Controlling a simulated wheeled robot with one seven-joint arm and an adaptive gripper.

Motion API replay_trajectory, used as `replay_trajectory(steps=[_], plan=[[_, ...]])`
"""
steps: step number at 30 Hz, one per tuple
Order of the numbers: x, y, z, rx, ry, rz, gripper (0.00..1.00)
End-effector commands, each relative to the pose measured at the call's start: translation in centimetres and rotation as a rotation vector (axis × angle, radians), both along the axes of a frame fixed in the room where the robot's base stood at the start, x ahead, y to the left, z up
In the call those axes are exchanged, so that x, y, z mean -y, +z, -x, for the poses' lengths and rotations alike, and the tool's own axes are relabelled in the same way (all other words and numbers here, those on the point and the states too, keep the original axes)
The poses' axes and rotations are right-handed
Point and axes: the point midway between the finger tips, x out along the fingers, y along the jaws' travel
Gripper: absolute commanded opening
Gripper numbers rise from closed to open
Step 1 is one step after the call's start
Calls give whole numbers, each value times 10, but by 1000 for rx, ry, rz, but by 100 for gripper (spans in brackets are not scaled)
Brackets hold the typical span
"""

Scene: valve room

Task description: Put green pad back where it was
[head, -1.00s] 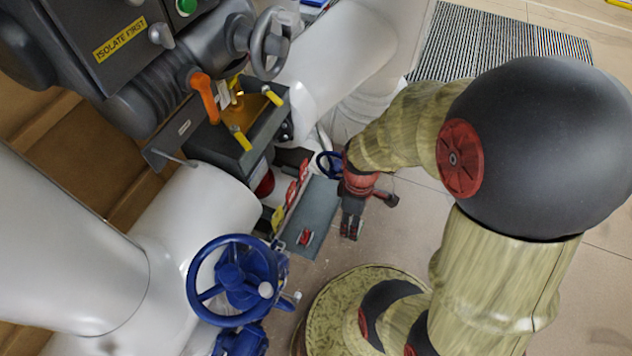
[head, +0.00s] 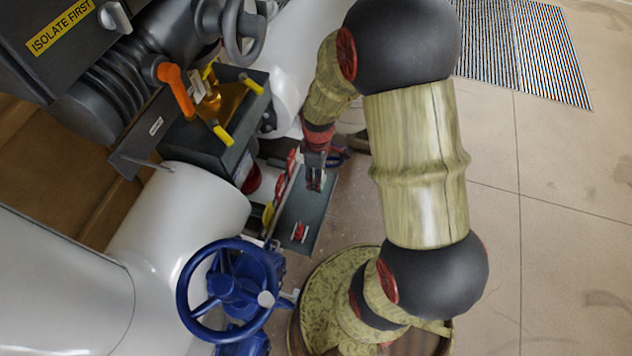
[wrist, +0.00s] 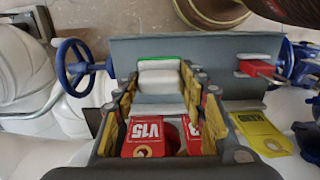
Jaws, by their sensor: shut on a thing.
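My gripper (head: 316,180) is over the grey board (head: 318,212) beside the pipework. In the wrist view my gripper's fingers (wrist: 162,82) are closed around a pale grey-white block with a green edge (wrist: 158,77), which seems to be the green pad. Its underside and any contact with the grey board (wrist: 215,48) behind it cannot be made out. In the head view the held piece is too small to tell.
Red V15 tags (wrist: 143,138) and a yellow tag (wrist: 262,132) are close to the fingers. A red item (head: 300,232) lies on the board. A blue handwheel (head: 230,290) stands in front, and a dark box with yellow handles (head: 215,125) is behind left. Open floor is right.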

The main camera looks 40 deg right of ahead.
Motion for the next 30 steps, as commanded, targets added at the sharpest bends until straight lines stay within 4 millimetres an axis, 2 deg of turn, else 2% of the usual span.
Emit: replay_trajectory(steps=[8,14,23,24,30], plan=[[2,-16,-13,1,0,1,22],[2,-44,-11,0,0,0,22],[2,-44,-11,1,0,1,18],[2,-45,-11,0,0,0,43],[2,-44,-11,1,0,1,54]])
